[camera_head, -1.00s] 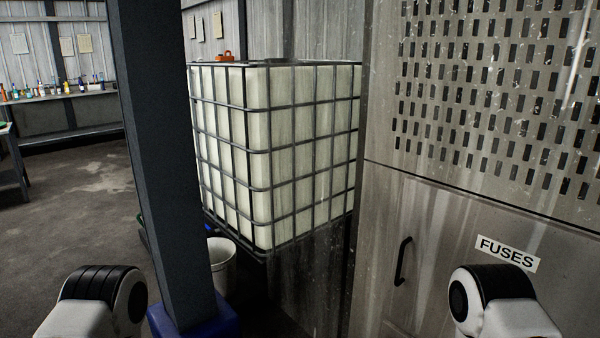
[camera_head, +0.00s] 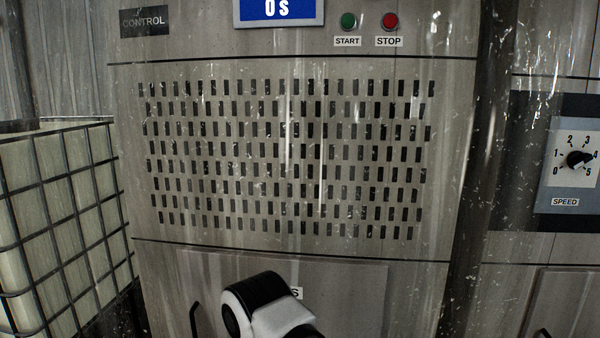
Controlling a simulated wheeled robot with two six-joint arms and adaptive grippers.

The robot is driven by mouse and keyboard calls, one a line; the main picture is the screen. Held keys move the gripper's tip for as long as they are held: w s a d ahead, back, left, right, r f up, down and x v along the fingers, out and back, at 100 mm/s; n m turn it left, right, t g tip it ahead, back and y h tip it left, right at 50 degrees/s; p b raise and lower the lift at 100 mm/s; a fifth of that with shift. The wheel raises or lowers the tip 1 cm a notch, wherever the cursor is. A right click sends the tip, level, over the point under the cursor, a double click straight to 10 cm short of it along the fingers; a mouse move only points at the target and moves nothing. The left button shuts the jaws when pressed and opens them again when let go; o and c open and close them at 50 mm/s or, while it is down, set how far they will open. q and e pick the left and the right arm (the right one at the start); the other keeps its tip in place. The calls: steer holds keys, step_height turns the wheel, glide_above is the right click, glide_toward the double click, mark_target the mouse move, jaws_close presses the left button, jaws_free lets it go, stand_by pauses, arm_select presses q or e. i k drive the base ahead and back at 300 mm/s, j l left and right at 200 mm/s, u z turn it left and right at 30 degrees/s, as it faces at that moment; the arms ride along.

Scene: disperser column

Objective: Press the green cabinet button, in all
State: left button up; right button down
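The green button (camera_head: 348,20) is on the upper part of the metal cabinet (camera_head: 290,252), above a label reading START. A red button (camera_head: 390,21) labelled STOP is just to its right. One of my arm links shows at the bottom middle, well below the buttons. Neither gripper is in view.
A caged white tank (camera_head: 60,220) stands to the left of the cabinet. A speed dial (camera_head: 578,158) is on a panel to the right. The perforated front between buttons and lower door is unobstructed.

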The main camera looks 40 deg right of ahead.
mark_target(348, 21)
steer(key=z, duration=1.55)
